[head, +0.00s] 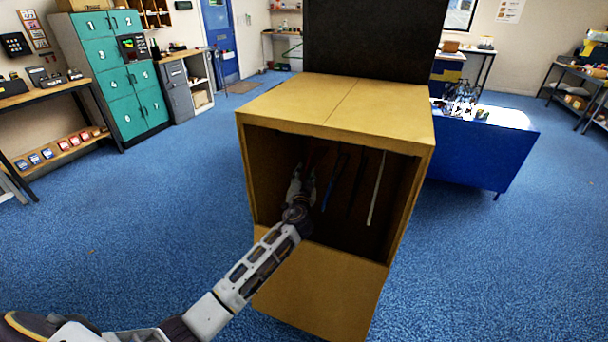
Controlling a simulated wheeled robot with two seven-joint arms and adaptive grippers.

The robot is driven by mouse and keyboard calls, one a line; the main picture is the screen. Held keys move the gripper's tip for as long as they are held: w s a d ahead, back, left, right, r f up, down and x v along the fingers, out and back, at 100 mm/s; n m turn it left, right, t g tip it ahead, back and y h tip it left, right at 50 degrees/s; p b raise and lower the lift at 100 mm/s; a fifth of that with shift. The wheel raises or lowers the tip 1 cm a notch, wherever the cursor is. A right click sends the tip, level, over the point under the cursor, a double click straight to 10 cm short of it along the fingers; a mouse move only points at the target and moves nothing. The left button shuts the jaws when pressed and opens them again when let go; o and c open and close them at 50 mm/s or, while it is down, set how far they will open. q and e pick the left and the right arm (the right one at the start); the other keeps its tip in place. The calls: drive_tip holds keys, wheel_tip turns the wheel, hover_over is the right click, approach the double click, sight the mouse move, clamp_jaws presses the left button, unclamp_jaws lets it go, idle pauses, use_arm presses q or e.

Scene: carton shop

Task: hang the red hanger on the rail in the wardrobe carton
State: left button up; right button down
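The wardrobe carton (320,290) stands in the middle, with its upper front open. My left gripper (300,176) reaches inside the opening, near the left inner wall. Its fingers are small and dark here, so I cannot tell whether they are open or shut. A faint reddish shape beside the fingertips may be the red hanger, but it is mostly hidden by shadow and the gripper. To the right hang a bluish hanger (331,184), a dark hanger (356,186) and a pale hanger (376,190), seen nearly edge-on. The rail is hidden under the carton top. My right gripper is out of view.
The carton's side walls and lower front panel closely bound the opening. A blue table or bin (480,160) holding a jumble of items stands behind right. Green lockers (115,75) and a shelf bench (50,100) stand at left. The blue carpet around the carton is clear.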

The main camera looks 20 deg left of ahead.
use_arm(q)
drive_tip(key=v, duration=1)
drive_tip(key=shift+s, duration=0.5)
idle(0.4)
